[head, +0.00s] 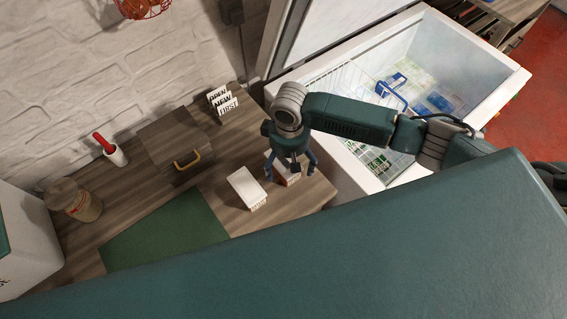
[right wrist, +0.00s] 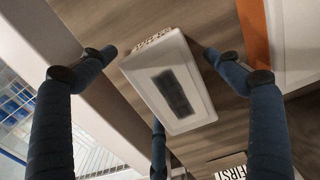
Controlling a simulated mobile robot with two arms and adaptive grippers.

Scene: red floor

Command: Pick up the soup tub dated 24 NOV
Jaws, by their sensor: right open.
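My right gripper (head: 290,172) is over the counter, pointing down with its fingers spread. A small white-lidded tub (head: 287,180) is under and between the fingers, partly hidden by them. In the right wrist view this tub (right wrist: 150,88) lies between the open fingers of the gripper (right wrist: 160,58), with no clear grip on it. Its lid bears a dark rectangular label that I cannot read; small print shows on one side. A second white tub (head: 246,185) stands just left of it. I cannot read a date on either tub. My left gripper is not in view.
An open chest freezer (head: 502,76) with a wire basket and packs is at the right.

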